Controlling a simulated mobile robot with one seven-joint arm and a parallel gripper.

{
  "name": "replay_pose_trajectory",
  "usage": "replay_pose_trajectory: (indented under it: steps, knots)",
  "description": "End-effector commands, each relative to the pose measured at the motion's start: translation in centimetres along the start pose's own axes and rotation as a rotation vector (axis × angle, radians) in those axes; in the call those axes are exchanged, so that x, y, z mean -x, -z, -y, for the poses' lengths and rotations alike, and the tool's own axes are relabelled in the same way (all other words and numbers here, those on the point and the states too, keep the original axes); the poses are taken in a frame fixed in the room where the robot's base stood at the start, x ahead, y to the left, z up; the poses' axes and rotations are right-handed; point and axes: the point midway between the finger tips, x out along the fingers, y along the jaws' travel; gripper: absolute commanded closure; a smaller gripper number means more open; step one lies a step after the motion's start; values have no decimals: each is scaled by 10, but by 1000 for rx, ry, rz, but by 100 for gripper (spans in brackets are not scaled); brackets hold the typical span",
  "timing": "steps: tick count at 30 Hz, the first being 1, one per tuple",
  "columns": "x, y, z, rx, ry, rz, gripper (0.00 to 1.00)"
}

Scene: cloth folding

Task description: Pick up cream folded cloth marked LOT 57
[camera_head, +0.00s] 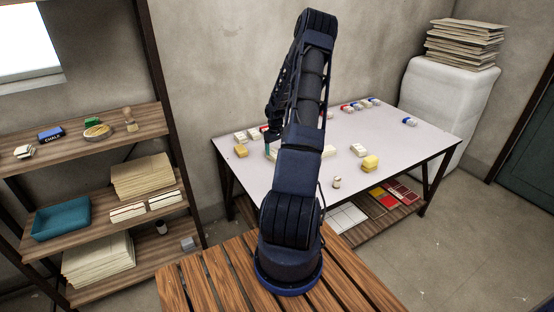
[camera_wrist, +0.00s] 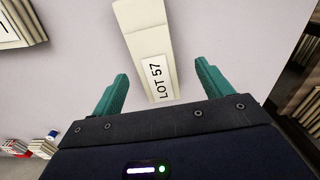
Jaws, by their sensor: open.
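In the wrist view the cream folded cloth marked LOT 57 (camera_wrist: 145,35) lies on the pale tabletop (camera_wrist: 85,50), its long side running up from between my fingers. Its white label faces up at the near end. My gripper (camera_wrist: 161,69) is open, with one teal finger to each side of the label end. Neither finger appears to touch the cloth; how far above the table they are is hard to judge. In the head view my gripper (camera_head: 268,147) is over the left part of the table, and my arm hides much of the area around it.
In the wrist view another cream folded stack (camera_wrist: 18,22) lies upper left, and small items (camera_wrist: 42,147) lie lower left. In the head view a yellow cloth (camera_head: 370,162) and a cream stack (camera_head: 357,149) lie right of my arm. Shelves (camera_head: 85,140) stand left.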

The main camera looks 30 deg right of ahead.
Motion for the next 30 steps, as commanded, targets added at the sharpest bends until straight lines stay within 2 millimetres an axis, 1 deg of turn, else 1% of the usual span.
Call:
replay_pose_trajectory:
  steps: [5, 12, 15, 20, 21, 23, 24, 26, 28, 30]
  knots:
    - [-15, -3, -3, 0, 1, 1, 22]
    - [-46, -5, -7, 1, 1, 1, 22]
    - [-50, -4, -7, 0, 0, -1, 22]
    - [-50, -4, -7, 0, -1, -1, 22]
    - [-50, -4, -7, 0, -1, -1, 26]
    - [-50, -4, -7, 0, -1, -1, 38]
    - [-50, -4, -7, 0, -1, -1, 45]
    - [-50, -4, -7, 0, -1, -1, 57]
    - [-50, -4, -7, 0, -1, -1, 71]
    - [-50, -4, -7, 0, -1, -1, 72]
